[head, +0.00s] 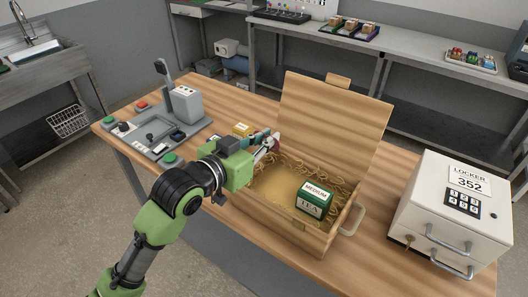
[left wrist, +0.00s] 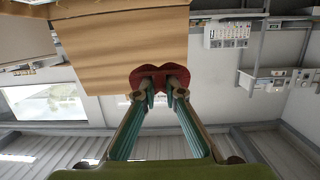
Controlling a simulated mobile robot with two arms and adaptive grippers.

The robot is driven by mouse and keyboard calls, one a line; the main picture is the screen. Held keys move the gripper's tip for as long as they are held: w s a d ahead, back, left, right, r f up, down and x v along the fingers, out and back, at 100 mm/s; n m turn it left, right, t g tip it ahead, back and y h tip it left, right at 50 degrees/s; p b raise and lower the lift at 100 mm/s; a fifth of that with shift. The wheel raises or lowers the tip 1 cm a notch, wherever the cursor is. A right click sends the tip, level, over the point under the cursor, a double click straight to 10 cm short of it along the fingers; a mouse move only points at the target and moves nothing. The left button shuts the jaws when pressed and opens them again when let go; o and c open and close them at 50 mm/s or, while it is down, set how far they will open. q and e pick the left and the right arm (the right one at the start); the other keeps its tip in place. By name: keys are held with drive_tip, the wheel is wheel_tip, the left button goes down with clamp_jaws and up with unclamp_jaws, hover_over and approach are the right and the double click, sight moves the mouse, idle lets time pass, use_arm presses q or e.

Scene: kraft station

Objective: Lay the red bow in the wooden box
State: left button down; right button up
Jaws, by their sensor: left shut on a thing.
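The wooden box (head: 255,222) stands on the table with its lid (head: 333,120) raised open. Straw-like filling lines it, and a green tea tin (head: 314,198) labelled "MEDIUM TEA" lies in its right part. My left gripper (head: 268,147) is at the box's left back, by the lid's left edge. It is shut on the red bow, which shows clearly between its fingertips in the left wrist view (left wrist: 160,74). In the head view the bow is mostly hidden by the fingers. The lid also fills the upper part of the left wrist view (left wrist: 120,45). My right gripper is not in view.
A white locker (head: 452,210) marked 352 stands right of the box. A grey device with buttons (head: 155,130) is at the table's left end. A small yellow item (head: 242,129) sits behind my gripper. The box's left part shows bare filling.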

use_arm(q)
drive_tip(key=w+f+p, duration=0.1)
drive_tip(key=w+f, duration=0.2)
drive_tip(key=f, duration=0.4)
drive_tip(key=shift+w+a+f, duration=0.2)
drive_tip(key=shift+a+f, duration=0.1)
drive_tip(key=shift+a, duration=0.1)
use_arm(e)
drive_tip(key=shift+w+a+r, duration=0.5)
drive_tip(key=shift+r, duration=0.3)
use_arm(q)
drive_tip(key=shift+f, duration=0.65)
drive_tip(key=c, duration=2.1)
unclamp_jaws()
drive_tip(key=shift+c, duration=0.2)
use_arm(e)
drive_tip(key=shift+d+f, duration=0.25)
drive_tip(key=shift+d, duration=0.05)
use_arm(q)
drive_tip(key=shift+r, duration=0.1)
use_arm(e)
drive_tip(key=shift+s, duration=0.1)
